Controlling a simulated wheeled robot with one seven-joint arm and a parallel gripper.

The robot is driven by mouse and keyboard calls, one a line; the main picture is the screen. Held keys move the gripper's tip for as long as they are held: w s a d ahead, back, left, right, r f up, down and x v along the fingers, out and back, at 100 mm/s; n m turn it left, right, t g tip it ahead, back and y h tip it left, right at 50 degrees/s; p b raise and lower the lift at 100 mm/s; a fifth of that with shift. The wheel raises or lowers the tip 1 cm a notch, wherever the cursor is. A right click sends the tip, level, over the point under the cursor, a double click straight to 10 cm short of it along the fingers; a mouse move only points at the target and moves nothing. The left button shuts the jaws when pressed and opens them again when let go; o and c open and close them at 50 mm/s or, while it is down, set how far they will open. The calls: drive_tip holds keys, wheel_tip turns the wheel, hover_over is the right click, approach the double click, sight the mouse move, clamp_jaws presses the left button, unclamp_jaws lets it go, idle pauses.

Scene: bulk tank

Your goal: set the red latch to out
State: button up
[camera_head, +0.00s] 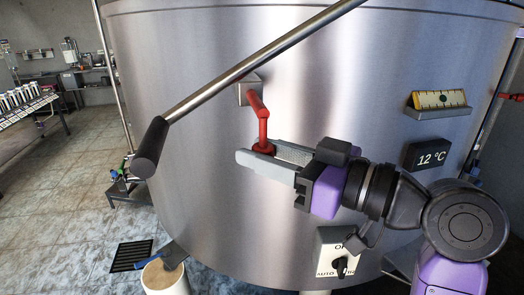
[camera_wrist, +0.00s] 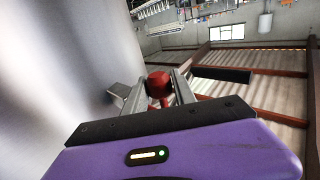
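The red latch (camera_head: 261,115) is a bent red handle on a small metal block (camera_head: 248,89) on the steel tank wall. Its arm slopes down and slightly right from the block, then drops to a rounded knob. My gripper (camera_head: 263,154) reaches in from the right, with the knob between its two grey fingers near their tips. In the wrist view the red latch's knob (camera_wrist: 158,84) fills the gap between the fingertips of my gripper (camera_wrist: 159,90), and the fingers look closed on it. The knob's underside is hidden by the near finger.
A long metal bar with a black grip (camera_head: 151,146) crosses in front of the tank, above and left of my gripper. A yellow gauge on a shelf (camera_head: 438,104), a 12 °C display (camera_head: 428,155) and a rotary switch box (camera_head: 337,256) are on the tank.

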drive_tip(key=o, duration=0.4)
drive_tip(key=shift+s, duration=0.15)
drive_tip(key=shift+d, duration=0.1)
drive_tip(key=b+v, duration=0.1)
drive_tip(key=v, duration=0.6)
drive_tip(key=shift+s+d, duration=0.2)
drive_tip(key=shift+d, duration=0.1)
drive_tip(key=shift+r, duration=0.1)
